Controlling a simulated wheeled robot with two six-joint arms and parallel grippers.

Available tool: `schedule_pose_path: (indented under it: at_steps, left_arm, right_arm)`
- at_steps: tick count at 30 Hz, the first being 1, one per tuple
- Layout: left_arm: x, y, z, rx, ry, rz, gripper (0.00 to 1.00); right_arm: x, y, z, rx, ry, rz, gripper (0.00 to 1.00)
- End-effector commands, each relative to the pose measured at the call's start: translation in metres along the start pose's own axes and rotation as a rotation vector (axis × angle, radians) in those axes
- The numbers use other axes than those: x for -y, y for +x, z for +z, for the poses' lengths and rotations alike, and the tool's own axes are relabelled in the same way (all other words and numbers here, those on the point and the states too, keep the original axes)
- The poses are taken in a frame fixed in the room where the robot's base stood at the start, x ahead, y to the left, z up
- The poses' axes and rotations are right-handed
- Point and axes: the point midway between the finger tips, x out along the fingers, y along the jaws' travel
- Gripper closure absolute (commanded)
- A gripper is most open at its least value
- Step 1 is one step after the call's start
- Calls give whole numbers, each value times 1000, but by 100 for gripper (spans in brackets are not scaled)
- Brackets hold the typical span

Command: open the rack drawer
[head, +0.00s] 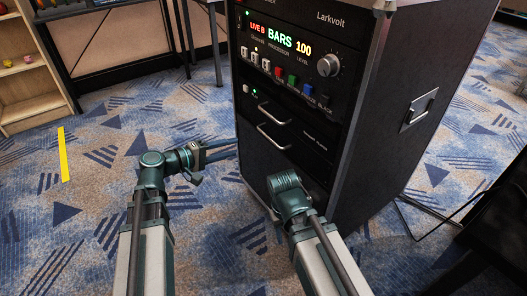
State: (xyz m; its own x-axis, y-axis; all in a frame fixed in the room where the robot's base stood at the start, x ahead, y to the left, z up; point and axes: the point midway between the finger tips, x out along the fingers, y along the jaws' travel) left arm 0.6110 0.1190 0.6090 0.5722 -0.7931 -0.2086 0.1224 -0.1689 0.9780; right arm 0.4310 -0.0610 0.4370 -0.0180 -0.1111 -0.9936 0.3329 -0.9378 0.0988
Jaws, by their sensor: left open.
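The black rack (358,150) stands upright in the middle right, its front turned to the left. Low on its front is the drawer panel (308,128), which looks closed and flush. Two silver bar handles show there, an upper handle (273,113) and a lower handle (272,138). My left gripper (236,147) is open and empty, its fingers pointing right toward the rack's front left edge, a little below and left of the lower handle. Whether it touches the rack cannot be told. My right arm's wrist is in front of the rack's lower front; its fingers are hidden.
Above the drawer, the rack has a lit display (280,39), coloured buttons (292,80) and a knob (328,65). A wooden shelf (35,106) and a dark table (75,50) stand at upper left. A cable (412,228) lies at right.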

Motion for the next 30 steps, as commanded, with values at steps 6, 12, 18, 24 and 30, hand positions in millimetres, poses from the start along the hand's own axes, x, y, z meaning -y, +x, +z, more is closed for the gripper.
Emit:
schedule_pose_path:
  at_steps: [6, 12, 18, 24, 30]
  left_arm:
    - [0, 2, -2, -4, -3, 6, 56]
    - [1, 28, -2, -1, -1, 5, 56]
    - [1, 71, -3, 1, -2, 5, 56]
    - [1, 107, -2, 0, -1, 5, 56]
    - [0, 129, -2, -2, -2, 4, 56]
  right_arm:
    - [0, 2, 0, 0, 0, 0, 50]
    - [1, 8, 0, 0, 2, 0, 50]
    - [2, 17, -1, 0, 4, 0, 50]
    - [2, 24, -1, 0, 6, 0, 50]
    - [3, 28, -2, 0, 7, 0, 50]
